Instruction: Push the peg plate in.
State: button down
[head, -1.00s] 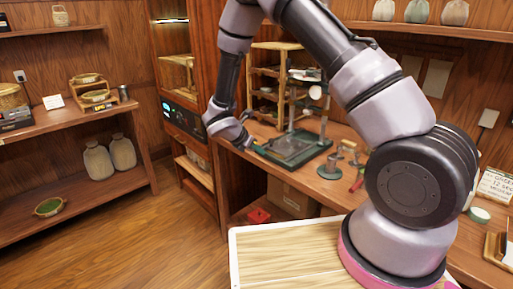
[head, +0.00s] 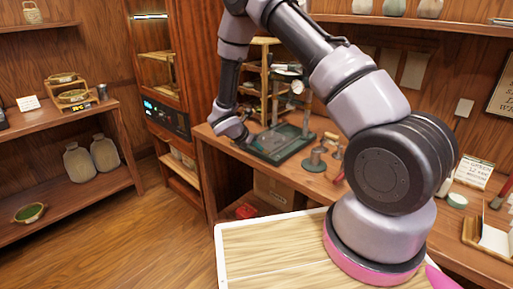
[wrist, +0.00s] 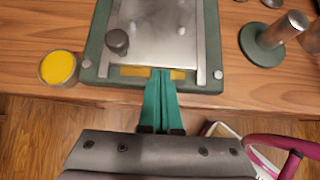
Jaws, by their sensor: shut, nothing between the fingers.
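The peg plate (wrist: 158,35) is a grey metal plate with a dark round peg (wrist: 117,41) near its front left corner. It lies between two rails on the green press base (wrist: 92,72); the base also shows on the workbench in the head view (head: 262,156). A yellow strip (wrist: 135,71) shows at the plate's front edge. My gripper (wrist: 163,72) has green fingers, shut and empty, with tips at the middle of that front edge. I cannot tell whether they touch the plate. In the head view my gripper (head: 250,141) is at the base's front left, partly hidden.
A round yellow-topped tin (wrist: 58,67) stands left of the base. A metal cylinder on a green disc (wrist: 272,42) stands to its right. The press's posts and gauge (head: 297,87) rise over the base. A wooden rack (head: 256,75) is behind.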

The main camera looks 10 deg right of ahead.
aim_at(279, 137)
jog(key=w+d, duration=0.2)
jog(key=d, duration=0.1)
jog(key=w+d, duration=0.2)
jog(key=d, duration=0.1)
jog(key=w+d, duration=0.3)
jog(key=shift+d, duration=0.45)
